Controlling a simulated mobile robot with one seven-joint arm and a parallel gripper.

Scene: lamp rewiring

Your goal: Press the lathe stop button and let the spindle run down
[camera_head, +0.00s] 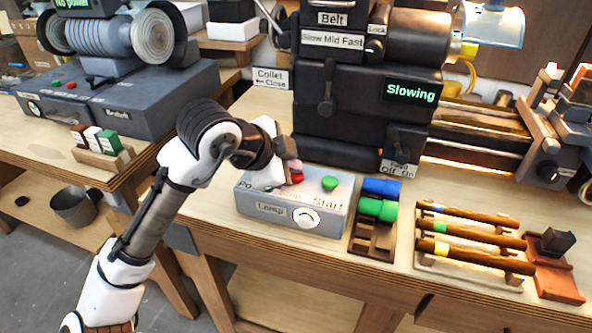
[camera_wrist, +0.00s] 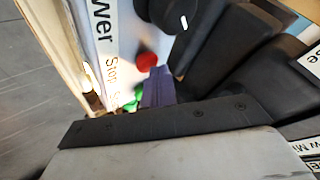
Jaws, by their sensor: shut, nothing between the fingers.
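The grey control box (camera_head: 251,205) sits at the front of the lathe bench. Its red stop button (camera_head: 297,178) is partly covered by my gripper (camera_head: 292,166), and its green start button (camera_head: 330,184) is clear. In the wrist view the red button (camera_wrist: 147,62) lies right by the tip of my shut, empty fingers (camera_wrist: 157,86); I cannot tell whether they touch. The lathe display (camera_head: 410,92) reads "Slowing" in green. The dark lathe headstock (camera_head: 340,135) stands behind the box. Whether the spindle is turning cannot be told from these frames.
A lamp knob (camera_head: 306,217) is on the box's front. A small wooden rack (camera_head: 369,246) with blue and green blocks stands right of it. Wooden rods (camera_head: 470,238) lie on a stand farther right. A buffing machine (camera_head: 150,95) is on the left bench.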

